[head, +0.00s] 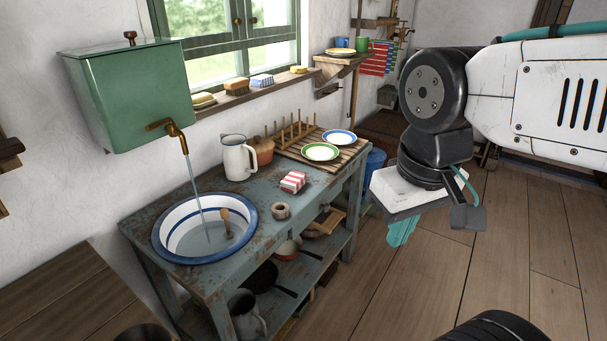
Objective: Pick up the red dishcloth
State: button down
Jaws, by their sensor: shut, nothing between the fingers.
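A folded red-and-white striped dishcloth (293,182) lies on the worn blue-grey washstand (262,210), near the middle of its top. My gripper (399,237) is to the right of the washstand, over the wooden floor in the picture. Its teal fingers point down and are shut, with nothing held. The gripper is apart from the dishcloth. My white and black arm comes in from the right.
A blue-rimmed basin (168,244) stands under a running tap at left. Pans are on the lower shelf. The floor at right is clear.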

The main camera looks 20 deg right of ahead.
aim_at(294, 181)
jog(key=z, duration=0.4)
jog(key=i, duration=1.05)
jog(key=u, duration=0.4)
